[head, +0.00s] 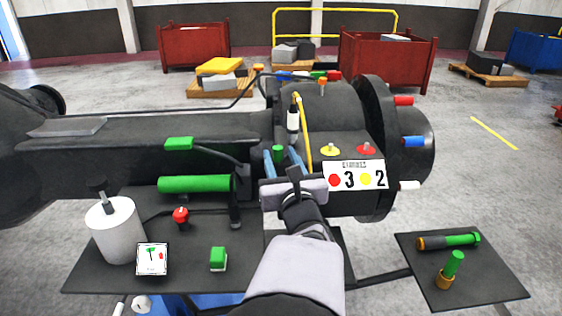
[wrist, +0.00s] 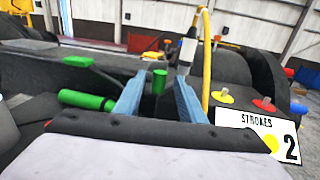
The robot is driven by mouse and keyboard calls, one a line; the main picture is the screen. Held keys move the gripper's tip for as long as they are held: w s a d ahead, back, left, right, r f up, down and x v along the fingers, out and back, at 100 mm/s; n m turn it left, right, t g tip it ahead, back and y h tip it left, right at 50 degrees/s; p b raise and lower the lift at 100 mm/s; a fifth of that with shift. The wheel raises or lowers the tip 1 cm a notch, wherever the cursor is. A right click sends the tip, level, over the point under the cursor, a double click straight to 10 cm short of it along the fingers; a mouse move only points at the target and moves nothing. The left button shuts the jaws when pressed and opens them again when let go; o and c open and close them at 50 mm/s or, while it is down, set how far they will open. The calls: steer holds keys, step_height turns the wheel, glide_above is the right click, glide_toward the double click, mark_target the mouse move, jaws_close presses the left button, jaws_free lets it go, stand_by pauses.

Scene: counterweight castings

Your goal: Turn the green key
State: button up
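A small upright green cylinder (head: 278,154), possibly the top of the green key, stands by the dark machine body. It also shows in the wrist view (wrist: 159,82), where its lower part is dark. My gripper (head: 281,157) has two blue fingers held apart, one on each side of the green cylinder in the picture. In the wrist view, gaps show between my gripper (wrist: 160,78) and the cylinder on both sides. I cannot tell whether it is between the fingertips or beyond them. A long green handle (head: 195,184) lies to the left, with a green block (head: 179,143) above it.
A sign with "3" and "2" (head: 354,176) is right of my gripper. The right tray (head: 490,283) holds green-ended parts. A yellow hose (head: 304,125) hangs close by.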

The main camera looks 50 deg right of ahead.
steer(key=c, duration=0.4)
steer(key=shift+w+d+r, duration=0.1)
steer(key=shift+r, duration=0.2)
jaws_close()
steer(key=w+r+n+t+y+p, duration=0.1)
steer(key=r+n, duration=0.1)
steer(key=r, duration=0.1)
steer(key=w+d+r+n+t+y+p, duration=0.1)
steer(key=r+n, duration=0.2)
steer(key=w+r+n+t+y+p, duration=0.1)
steer(key=r+n, duration=0.2)
steer(key=r, duration=0.1)
steer(key=shift+w+d+t, duration=0.1)
steer(key=shift+d+t, duration=0.15)
steer(key=shift+t, duration=0.05)
step_height(320, 180, up, 4)
steer(key=w+n+y+p, duration=0.1)
steer(key=n+y+p, duration=0.1)
steer(key=n+y, duration=0.45)
steer(key=s+d+f+n+g+y+p, duration=0.2)
steer(key=s+n+g, duration=0.2)
steer(key=s+n, duration=0.3)
steer(key=s+d+f+n+g+y+p, duration=0.2)
steer(key=s+d+f+n+g+p, duration=0.1)
steer(key=s+n+g, duration=0.2)
steer(key=s+n, duration=0.2)
steer(key=s, duration=0.2)
steer(key=shift+s, duration=0.3)
